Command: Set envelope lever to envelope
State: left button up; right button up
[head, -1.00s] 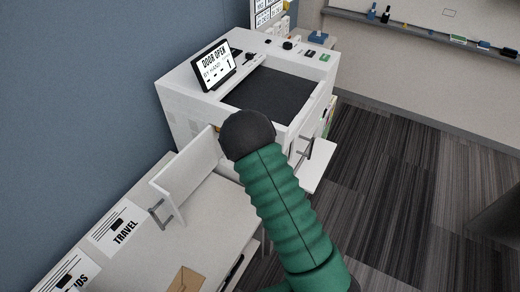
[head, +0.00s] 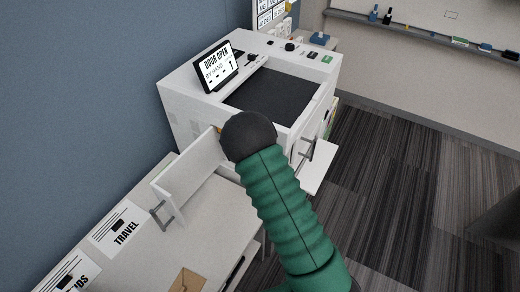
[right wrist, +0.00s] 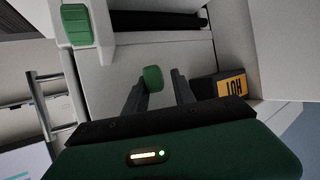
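The white printer-like machine (head: 185,115) stands against the blue wall, and its small screen (head: 214,67) reads "DOOR OPEN". In the right wrist view, a small green lever tip (right wrist: 153,78) stands out from a pale panel inside the machine. My right gripper (right wrist: 160,80) is open, with its two dark fingers on either side of this tip. A gap shows at the right finger; contact at the left finger is unclear. A larger green piece (right wrist: 76,26) is at upper left. I cannot tell which green part is the envelope lever. My right arm hides its gripper in the head view.
An orange "HOT" label (right wrist: 232,87) sits close to the right finger. An open white door (head: 185,170) with a metal handle stands above the counter.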

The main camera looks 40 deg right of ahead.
jog(key=p+v, duration=0.9)
jog(key=v, duration=0.8)
jog(key=shift+p, duration=0.3)
jog(key=shift+w+f, duration=0.1)
jog(key=shift+f, duration=0.05)
jog(key=w+a+f+n+g+y+b, duration=0.25)
jog(key=a+y, duration=0.35)
jog(key=a, duration=0.5)
jog(key=s+a+r+n+g+y+b, duration=0.2)
jog(key=s+a+r+n, duration=0.4)
jog(key=s, duration=0.3)
jog(key=a+g+y, duration=0.1)
jog(key=g, duration=0.1)
jog(key=shift+g, duration=0.35)
